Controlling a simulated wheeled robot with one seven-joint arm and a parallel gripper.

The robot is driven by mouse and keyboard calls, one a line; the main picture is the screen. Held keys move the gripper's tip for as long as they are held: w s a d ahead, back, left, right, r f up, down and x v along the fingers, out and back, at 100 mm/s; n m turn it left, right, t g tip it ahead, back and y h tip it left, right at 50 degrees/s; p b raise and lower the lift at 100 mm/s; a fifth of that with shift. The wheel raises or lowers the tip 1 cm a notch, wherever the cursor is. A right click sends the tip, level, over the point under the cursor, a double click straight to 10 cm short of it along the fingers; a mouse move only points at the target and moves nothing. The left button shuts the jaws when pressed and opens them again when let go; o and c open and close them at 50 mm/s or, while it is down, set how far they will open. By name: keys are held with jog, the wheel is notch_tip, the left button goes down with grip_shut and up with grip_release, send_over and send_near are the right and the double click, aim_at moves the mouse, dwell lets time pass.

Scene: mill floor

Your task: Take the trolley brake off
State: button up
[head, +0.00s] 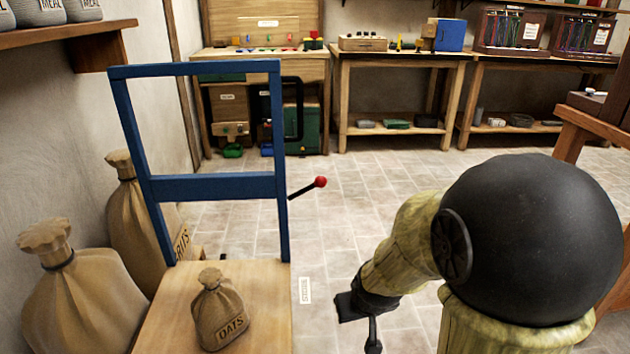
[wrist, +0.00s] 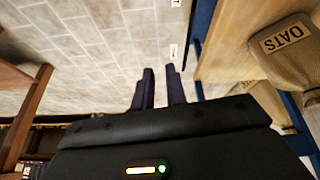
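The trolley has a blue frame (head: 215,186) and a wooden deck (head: 170,300). A brake lever with a red knob (head: 320,182) on a dark rod sticks out from the right post, tilted up to the right. My gripper (head: 355,325) is to the right of the deck, nearer than the lever and apart from it. In the wrist view its two fingers (wrist: 161,75) stand apart with floor between them and nothing held. The lever is not visible in the wrist view, where the trolley deck (wrist: 225,50) is at the right.
An oats sack (head: 220,310) sits on the deck. Larger sacks (head: 75,290) stand at the left by the wall. Workbenches (head: 400,60) line the back. A wooden stand (head: 580,125) is at the right. The tiled floor (head: 380,190) between is clear, with a small label (head: 305,291).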

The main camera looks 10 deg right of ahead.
jog(key=w+t, duration=0.1)
jog(key=w, duration=0.3)
jog(key=w+r+n+t+p, duration=0.1)
jog(key=w, duration=0.2)
jog(key=w+n+t, duration=0.1)
jog(key=w+t, duration=0.1)
jog(key=w, duration=0.2)
jog(key=shift+w+d+r+h, duration=0.3)
jog(key=shift+w+r+h, duration=0.05)
jog(key=shift+h, duration=0.05)
grip_shut()
jog(key=n+t+y+p, duration=0.4)
jog(key=n+t, duration=0.6)
jog(key=n, duration=0.2)
send_near(306, 189)
notch_tip(306, 189, up, 5)
jog(key=s+a, duration=0.1)
jog(key=a, duration=0.1)
jog(key=shift+s+a, duration=0.1)
jog(key=shift+b, duration=0.3)
jog(key=w+d+b, duration=0.2)
jog(key=w+b, duration=0.2)
jog(key=w, duration=0.5)
jog(key=shift+d+f, duration=0.2)
jog(key=shift+f, duration=0.2)
